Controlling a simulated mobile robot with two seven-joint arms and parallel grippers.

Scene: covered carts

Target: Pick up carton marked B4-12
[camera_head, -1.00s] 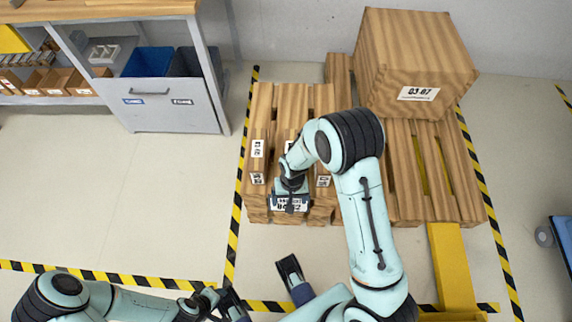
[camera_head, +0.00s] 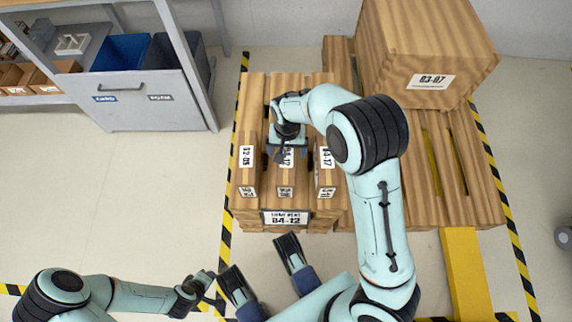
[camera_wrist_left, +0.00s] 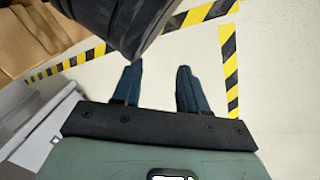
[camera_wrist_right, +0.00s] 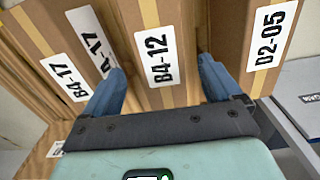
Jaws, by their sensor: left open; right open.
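The carton marked B4-12 (camera_wrist_right: 158,50) is a narrow brown box standing between two similar boxes; in the head view its front part (camera_head: 286,178) shows below my right gripper. My right gripper (camera_wrist_right: 162,68) is open over it, one finger on each side of its label. From this angle I cannot tell whether the fingers touch it. The carton marked B4-17 (camera_wrist_right: 82,72) is at the left in the right wrist view, and D2-05 (camera_wrist_right: 266,35) at the right. My left gripper (camera_wrist_left: 158,68) is open and empty above the floor.
The cartons stand on a wooden pallet stack with a B4-12 plate (camera_head: 286,218) at its front. A large box marked 03-07 (camera_head: 430,80) stands behind right. Striped tape marks the floor.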

